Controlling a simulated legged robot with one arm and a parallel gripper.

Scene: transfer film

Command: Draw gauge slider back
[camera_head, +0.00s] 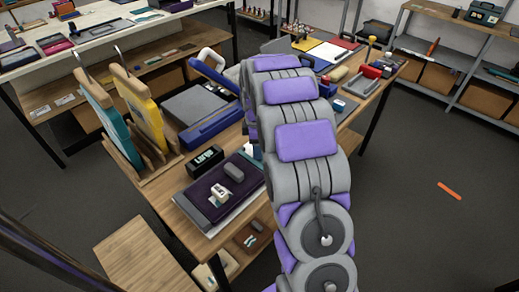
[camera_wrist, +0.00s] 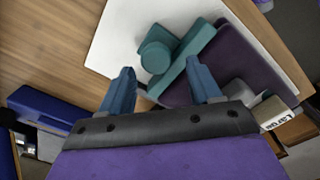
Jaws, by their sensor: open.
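In the wrist view my gripper (camera_wrist: 158,68) is open, with two blue fingers spread apart. A teal piece with a round knob (camera_wrist: 155,56) and a long slanted bar (camera_wrist: 186,66) lies just beyond the fingertips; it looks like the gauge slider, though I cannot be sure. The knob appears between the fingers, and the right finger overlaps the bar. I cannot tell whether they touch. The teal piece lies over a white sheet (camera_wrist: 112,42) and a dark purple plate (camera_wrist: 235,60).
Upright teal and yellow boards (camera_head: 140,100) stand at left. A blue box (camera_wrist: 45,108) is at the wrist view's left. Floor at right is mostly clear.

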